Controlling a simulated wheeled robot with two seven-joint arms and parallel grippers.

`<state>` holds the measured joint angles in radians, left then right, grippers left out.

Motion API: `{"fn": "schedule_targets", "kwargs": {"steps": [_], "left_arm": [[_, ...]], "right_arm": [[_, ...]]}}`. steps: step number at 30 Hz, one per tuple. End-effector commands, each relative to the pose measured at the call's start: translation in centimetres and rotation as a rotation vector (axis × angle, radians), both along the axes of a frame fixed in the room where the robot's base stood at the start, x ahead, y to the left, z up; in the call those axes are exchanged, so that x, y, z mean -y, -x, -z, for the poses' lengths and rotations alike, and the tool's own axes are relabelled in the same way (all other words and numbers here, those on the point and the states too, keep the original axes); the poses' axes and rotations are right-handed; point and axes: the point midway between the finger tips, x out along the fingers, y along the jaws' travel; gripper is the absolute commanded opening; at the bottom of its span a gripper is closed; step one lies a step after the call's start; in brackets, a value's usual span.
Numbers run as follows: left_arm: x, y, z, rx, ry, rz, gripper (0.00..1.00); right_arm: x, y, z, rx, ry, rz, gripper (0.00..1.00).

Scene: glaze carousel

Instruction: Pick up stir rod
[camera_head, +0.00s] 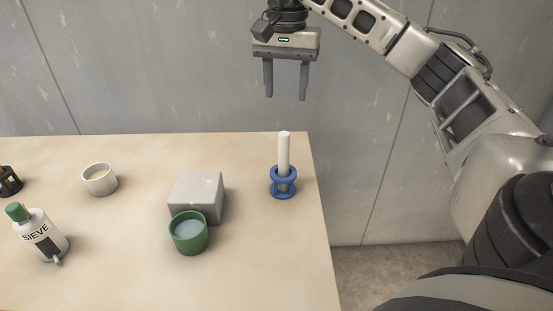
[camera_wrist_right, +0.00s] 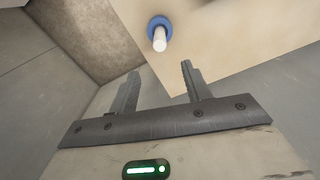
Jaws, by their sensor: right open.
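The stir rod (camera_head: 284,152) is a white cylinder standing upright in a blue holder (camera_head: 283,188) near the table's right edge. In the right wrist view the rod (camera_wrist_right: 160,42) and the blue holder (camera_wrist_right: 152,24) show beyond the fingertips. My right gripper (camera_head: 286,96) is open and empty, pointing down, above the rod in the head picture and apart from it. Its two fingers (camera_wrist_right: 159,72) also show in the right wrist view with nothing between them. My left gripper is not in view.
The table (camera_head: 130,270) holds a grey block (camera_head: 200,185), a green cup (camera_head: 188,240) with pale contents, a white cup (camera_head: 100,186), a bottle marked SIEVE (camera_head: 40,235) and a dark holder (camera_head: 8,182) at the left edge. The table around the blue holder is clear. A grey wall (camera_head: 180,70) stands behind.

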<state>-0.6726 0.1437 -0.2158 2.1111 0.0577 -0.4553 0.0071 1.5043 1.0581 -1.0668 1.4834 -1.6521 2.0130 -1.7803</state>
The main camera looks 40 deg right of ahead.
Motion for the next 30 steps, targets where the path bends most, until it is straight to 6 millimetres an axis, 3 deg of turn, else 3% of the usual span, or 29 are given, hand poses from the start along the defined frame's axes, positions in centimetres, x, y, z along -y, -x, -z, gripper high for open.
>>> {"fn": "schedule_targets", "kwargs": {"steps": [1, 3, 10, 20, 30], "left_arm": [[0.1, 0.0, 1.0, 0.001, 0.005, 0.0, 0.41], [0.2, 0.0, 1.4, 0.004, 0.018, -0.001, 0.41], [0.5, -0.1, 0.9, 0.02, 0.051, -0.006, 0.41], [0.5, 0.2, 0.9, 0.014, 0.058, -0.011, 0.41], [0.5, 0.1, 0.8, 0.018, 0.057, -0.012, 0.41]], "right_arm": [[0.0, 0.1, 1.8, -0.007, 0.001, -0.002, 0.48], [-0.1, 0.1, 3.4, -0.007, -0.001, -0.003, 0.48], [-0.1, 0.1, 7.7, -0.004, -0.001, -0.001, 0.48], [-0.2, 0.1, 10.5, -0.003, -0.002, -0.002, 0.48], [-0.5, 0.2, 14.8, -0.002, -0.002, -0.002, 0.48]]}}
